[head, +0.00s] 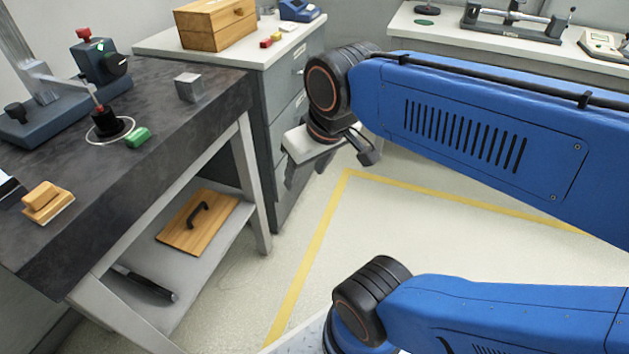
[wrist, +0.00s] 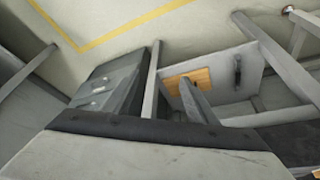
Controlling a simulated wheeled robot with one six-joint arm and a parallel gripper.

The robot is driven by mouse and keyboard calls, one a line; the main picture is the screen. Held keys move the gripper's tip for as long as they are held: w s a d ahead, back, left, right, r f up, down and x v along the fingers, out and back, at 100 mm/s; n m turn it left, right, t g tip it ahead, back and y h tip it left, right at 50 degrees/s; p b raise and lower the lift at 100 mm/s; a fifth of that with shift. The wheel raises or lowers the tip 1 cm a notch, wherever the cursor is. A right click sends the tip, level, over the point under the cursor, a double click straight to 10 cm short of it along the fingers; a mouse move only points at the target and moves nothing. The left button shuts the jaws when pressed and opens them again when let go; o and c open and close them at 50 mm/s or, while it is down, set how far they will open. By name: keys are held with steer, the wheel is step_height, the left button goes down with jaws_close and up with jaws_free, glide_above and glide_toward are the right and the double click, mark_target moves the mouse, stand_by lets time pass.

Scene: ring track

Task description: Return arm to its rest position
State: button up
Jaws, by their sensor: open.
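My gripper (head: 306,172) hangs at the end of my blue arm in the head view, left of the picture's middle. The upper arm link runs in from the right edge. A second blue link and a dark joint of mine show at the bottom. In the wrist view, the gripper's grey body fills the lower edge, with the bench's lower shelf and the floor beyond.
The drawer cabinet (head: 286,110) is behind my gripper. Yellow-lined floor (head: 390,215) is open to the right.

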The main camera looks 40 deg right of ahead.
steer(key=shift+s+d+f, duration=0.25)
steer(key=shift+s+f, duration=0.15)
steer(key=shift+f, duration=0.25)
steer(key=shift+s+d+f, duration=0.2)
steer(key=shift+s+f, duration=0.15)
steer(key=shift+f, duration=0.25)
stand_by(0.3)
